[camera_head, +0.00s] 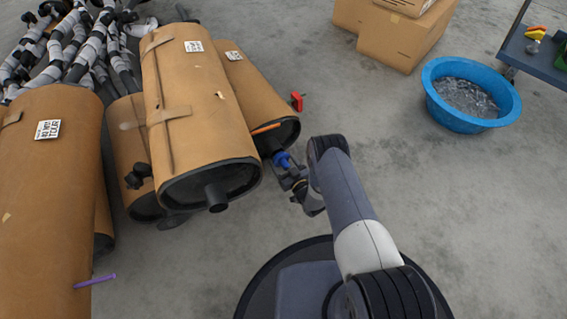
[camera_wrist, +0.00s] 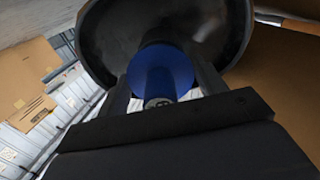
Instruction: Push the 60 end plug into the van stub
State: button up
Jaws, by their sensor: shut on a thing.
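My gripper (camera_head: 287,169) is shut on a blue plug (camera_head: 281,159) just in front of the right-hand cardboard-wrapped muffler (camera_head: 262,92). In the wrist view the plug (camera_wrist: 160,72) sits between the two fingers, its round blue flange facing the muffler's dark end cap (camera_wrist: 215,28). The plug overlaps the end cap in the picture. The stub behind it is hidden, so I cannot tell whether they touch. A larger wrapped muffler (camera_head: 200,110) beside it has a bare dark stub (camera_head: 216,197) and a white label.
Another wrapped muffler (camera_head: 50,190) lies at the left, with a purple item (camera_head: 96,281) by it. A red item (camera_head: 296,101) is on the floor. A blue tub (camera_head: 470,94) and cardboard boxes (camera_head: 405,32) stand at the back right.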

jog(key=shift+x, duration=1.35)
jog(key=o, duration=1.1)
jog(key=p+v, duration=0.4)
jog(key=v, duration=0.6)
jog(key=shift+s+d, duration=0.25)
jog(key=shift+s, duration=0.05)
jog(key=b+x, duration=0.4)
jog(key=x, duration=0.6)
jog(key=shift+w+a, duration=0.25)
jog(key=shift+w, duration=0.1)
jog(key=shift+s+d, duration=0.2)
jog(key=shift+s, duration=0.1)
